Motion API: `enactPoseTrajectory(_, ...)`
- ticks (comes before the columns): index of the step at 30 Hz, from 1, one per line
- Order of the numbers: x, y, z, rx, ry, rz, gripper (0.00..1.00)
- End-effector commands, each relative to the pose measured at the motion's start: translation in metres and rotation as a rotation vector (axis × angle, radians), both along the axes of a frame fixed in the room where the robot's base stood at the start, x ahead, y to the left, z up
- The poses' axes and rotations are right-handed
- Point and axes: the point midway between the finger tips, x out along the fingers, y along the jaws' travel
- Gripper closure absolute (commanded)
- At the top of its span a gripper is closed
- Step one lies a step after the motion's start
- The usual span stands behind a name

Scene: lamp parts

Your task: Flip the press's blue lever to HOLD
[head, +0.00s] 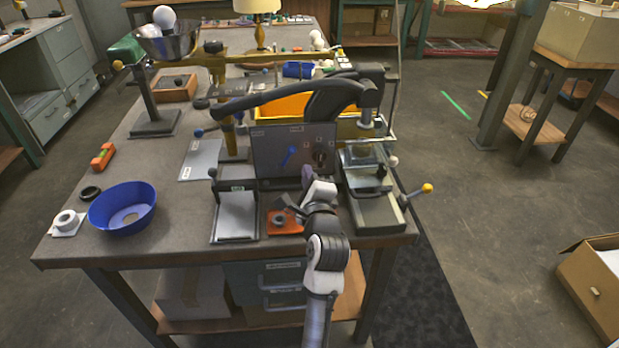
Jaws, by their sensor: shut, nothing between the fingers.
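The press's blue lever (289,155) is on a dark upright panel (266,142) near the front edge of the workbench. It stands slightly tilted, its upper end leaning right. Small labels are on the panel, too small to read. My gripper (307,173) is in front of the panel's lower right part, right of and a little below the lever. It appears apart from the lever. It is shut and empty; its fingertips are small and partly hidden by my wrist.
A dark curved arm (300,97) passes above the panel. A grey device (372,200) with a yellow-knobbed handle stands to the right. An orange block (284,222) and a grey plate (236,215) lie in front. A blue bowl (122,208) sits at left.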

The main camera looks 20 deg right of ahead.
Motion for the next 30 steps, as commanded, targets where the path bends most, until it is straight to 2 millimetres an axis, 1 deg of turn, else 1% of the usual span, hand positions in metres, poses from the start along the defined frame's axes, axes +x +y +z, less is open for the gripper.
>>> enactPoseTrajectory(1, 0.011, -0.002, 0.004, 0.0, 0.0, 0.001, 1.0)
enactPoseTrajectory(6, 0.038, -0.008, 0.004, -0.001, 0.0, 0.001, 1.0)
enactPoseTrajectory(9, 0.049, -0.01, 0.003, 0.0, 0.0, 0.001, 1.0)
enactPoseTrajectory(12, 0.055, -0.011, 0.003, -0.001, 0.0, 0.0, 1.0)
enactPoseTrajectory(25, 0.057, -0.012, 0.002, -0.004, 0.0, 0.0, 1.0)
enactPoseTrajectory(30, 0.057, -0.01, 0.005, -0.03, 0.008, 0.0, 1.0)
